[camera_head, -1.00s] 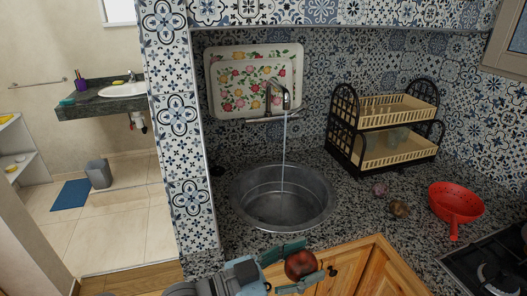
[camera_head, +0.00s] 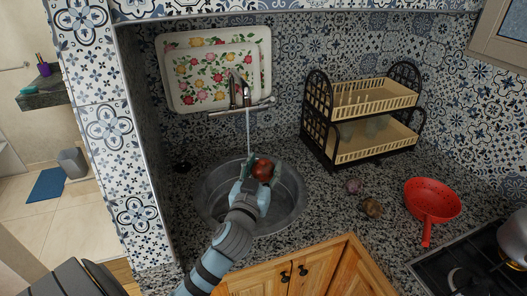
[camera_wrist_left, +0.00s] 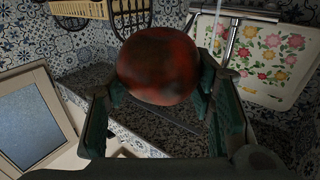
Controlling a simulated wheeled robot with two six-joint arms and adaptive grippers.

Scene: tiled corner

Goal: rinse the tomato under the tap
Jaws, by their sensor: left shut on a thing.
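The red tomato (camera_head: 262,169) is held by my left gripper (camera_head: 262,172) over the round metal sink (camera_head: 290,213). The gripper is shut on it, one finger on each side. In the left wrist view the dark red tomato (camera_wrist_left: 158,65) fills the middle, between the green fingers. The tap (camera_head: 238,90) is on the back wall, and a thin stream of water (camera_head: 248,128) runs down from it. The stream falls just to the left of the tomato in the head view; I cannot tell whether it touches it. My right gripper is not in view.
Two flowered trays (camera_head: 212,72) lean behind the tap. A black and cream dish rack (camera_head: 365,115) stands right of the sink. A hob (camera_head: 480,265) is at lower right.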

